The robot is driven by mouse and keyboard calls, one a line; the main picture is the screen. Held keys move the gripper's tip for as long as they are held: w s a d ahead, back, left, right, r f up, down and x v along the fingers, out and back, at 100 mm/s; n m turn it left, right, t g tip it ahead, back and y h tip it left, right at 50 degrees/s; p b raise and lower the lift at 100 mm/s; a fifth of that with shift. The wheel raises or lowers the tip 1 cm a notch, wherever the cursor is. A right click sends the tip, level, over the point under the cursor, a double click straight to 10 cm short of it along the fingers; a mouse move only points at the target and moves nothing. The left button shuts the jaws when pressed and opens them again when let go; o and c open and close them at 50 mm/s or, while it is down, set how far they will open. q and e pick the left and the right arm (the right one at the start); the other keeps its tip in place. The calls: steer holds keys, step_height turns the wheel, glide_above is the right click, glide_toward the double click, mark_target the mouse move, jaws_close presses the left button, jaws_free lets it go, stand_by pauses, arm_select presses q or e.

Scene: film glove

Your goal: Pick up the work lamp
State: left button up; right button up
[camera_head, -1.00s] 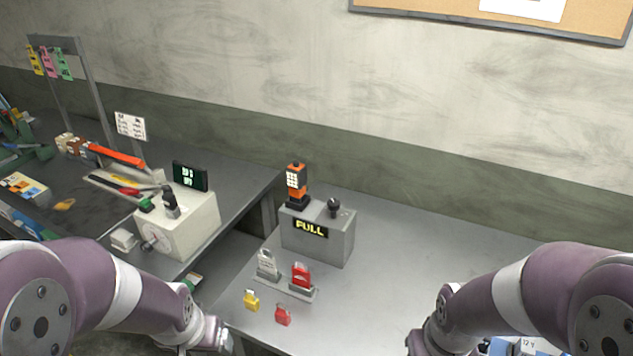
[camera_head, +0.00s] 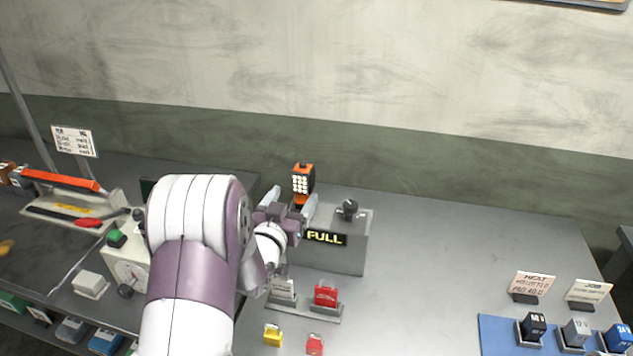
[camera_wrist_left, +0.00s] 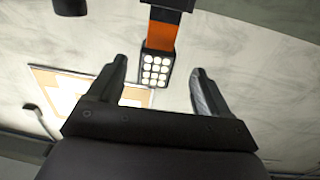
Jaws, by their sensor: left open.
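The work lamp (camera_head: 303,181) is orange and black with a lit panel of white dots. It stands upright on the grey box (camera_head: 345,258) that reads FULL, and its lower part is partly hidden by my gripper. My left gripper (camera_head: 292,200) is open, with its fingers close to the lamp in the head view. In the left wrist view the lamp (camera_wrist_left: 158,62) shows ahead of and between the spread fingers (camera_wrist_left: 160,90); I cannot tell whether it touches either one. My right gripper is not in view.
A black knob (camera_head: 348,208) stands on the box beside the lamp. Red and yellow padlocks (camera_head: 272,335) lie in front. A white machine (camera_head: 125,262) stands on the left bench. A blue mat (camera_head: 500,335) with blocks lies at right. The middle right of the table is clear.

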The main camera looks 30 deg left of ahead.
mark_target(306, 180)
arm_select(q)
steer(key=w+p, duration=0.1)
steer(key=w, duration=0.4)
steer(key=w+a+p, duration=0.1)
steer(key=w, duration=0.2)
steer(key=shift+p, duration=0.3)
steer(key=shift+w, duration=0.2)
steer(key=shift+s+a, duration=0.1)
steer(key=shift+s, duration=0.05)
steer(key=c, duration=1.1)
steer(key=shift+c, duration=0.4)
